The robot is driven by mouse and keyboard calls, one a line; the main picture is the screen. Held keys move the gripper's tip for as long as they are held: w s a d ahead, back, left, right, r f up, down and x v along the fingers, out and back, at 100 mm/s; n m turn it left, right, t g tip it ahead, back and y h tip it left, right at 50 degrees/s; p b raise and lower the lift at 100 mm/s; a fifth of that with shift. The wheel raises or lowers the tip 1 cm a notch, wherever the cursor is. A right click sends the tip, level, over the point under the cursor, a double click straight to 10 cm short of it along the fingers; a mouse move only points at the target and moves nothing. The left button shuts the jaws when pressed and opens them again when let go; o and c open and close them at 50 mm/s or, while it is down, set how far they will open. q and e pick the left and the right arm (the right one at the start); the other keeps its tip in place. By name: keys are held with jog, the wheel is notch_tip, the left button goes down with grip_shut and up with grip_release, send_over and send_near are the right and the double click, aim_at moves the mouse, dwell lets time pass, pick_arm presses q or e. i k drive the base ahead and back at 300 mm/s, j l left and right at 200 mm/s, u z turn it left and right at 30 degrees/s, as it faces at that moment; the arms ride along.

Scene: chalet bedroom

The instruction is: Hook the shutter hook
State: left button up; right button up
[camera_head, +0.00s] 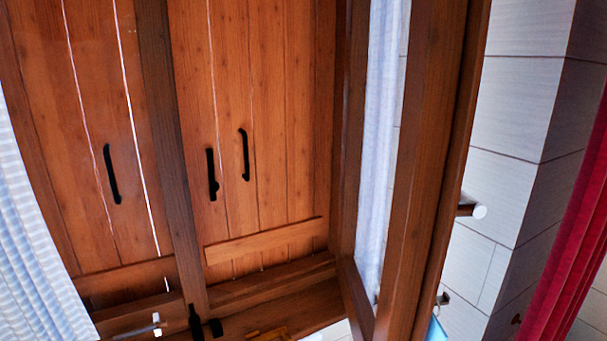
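Brown plank shutters (280,100) fill the left and middle of the head view and look closed, with thin bright gaps between some boards. Two slim black bars, a straighter one (212,175) and a curved one (244,155), sit close together on the middle panel. Another curved black bar (111,175) is on the left panel. I cannot tell which of these, if any, is the shutter hook, or whether anything is hooked. Neither of my grippers shows in this view.
A dark wooden post (165,140) stands between the panels. A window sash (425,160) stands open on the right. A small black object (195,322) is at the bottom. A pale curtain (35,250) hangs left, a red curtain (572,250) right. A peg (478,211) juts from the wall.

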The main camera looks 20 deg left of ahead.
aim_at(214, 187)
jog(key=u, duration=1.2)
